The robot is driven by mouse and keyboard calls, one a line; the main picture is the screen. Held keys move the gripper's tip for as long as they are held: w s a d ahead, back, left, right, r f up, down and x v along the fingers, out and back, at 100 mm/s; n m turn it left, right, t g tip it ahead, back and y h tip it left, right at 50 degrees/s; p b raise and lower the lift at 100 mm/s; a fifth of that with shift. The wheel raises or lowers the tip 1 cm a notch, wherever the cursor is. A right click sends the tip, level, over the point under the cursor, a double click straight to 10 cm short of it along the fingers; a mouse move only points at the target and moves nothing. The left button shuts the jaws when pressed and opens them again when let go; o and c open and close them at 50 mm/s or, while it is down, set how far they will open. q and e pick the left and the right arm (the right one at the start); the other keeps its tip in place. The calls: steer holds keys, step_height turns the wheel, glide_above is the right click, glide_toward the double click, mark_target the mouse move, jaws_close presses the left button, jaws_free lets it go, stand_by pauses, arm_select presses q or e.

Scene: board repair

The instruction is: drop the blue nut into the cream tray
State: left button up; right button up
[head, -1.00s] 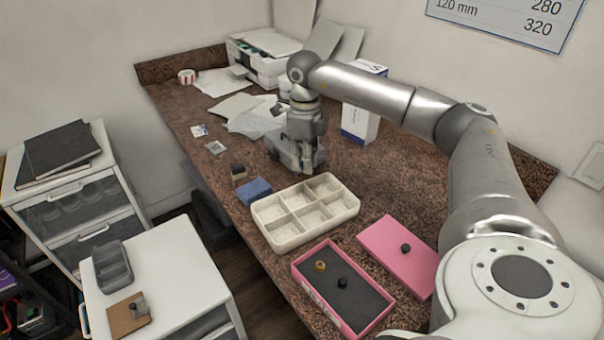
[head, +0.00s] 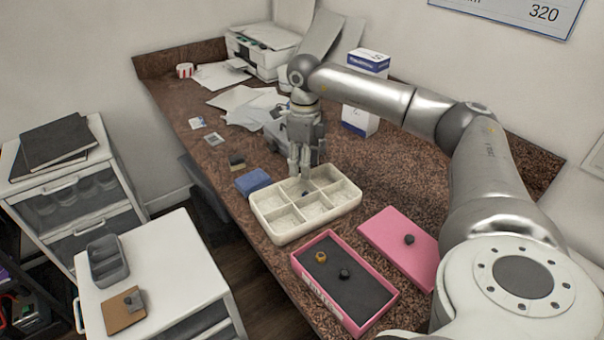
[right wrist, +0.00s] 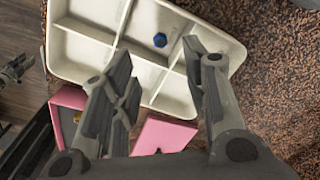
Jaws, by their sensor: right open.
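The blue nut (right wrist: 160,40) lies on the floor of a middle compartment of the cream tray (right wrist: 78,77). In the head view the nut (head: 305,194) is a small dark spot inside the tray (head: 283,240). My right gripper (head: 305,174) is above the far side of the tray, pointing down. In the right wrist view its fingers (right wrist: 160,62) are spread, with nothing between them, and the nut shows beyond them, apart from both. My left gripper does not show in the head view.
The pink box (head: 345,285) with a brass nut and a black knob is in front of the tray. Its pink lid (head: 395,240) lies to the right. A blue block (head: 252,182) sits left of the tray. The table's left edge is close by.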

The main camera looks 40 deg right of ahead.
step_height(320, 180, up, 12)
stand_by(0.6)
stand_by(0.4)
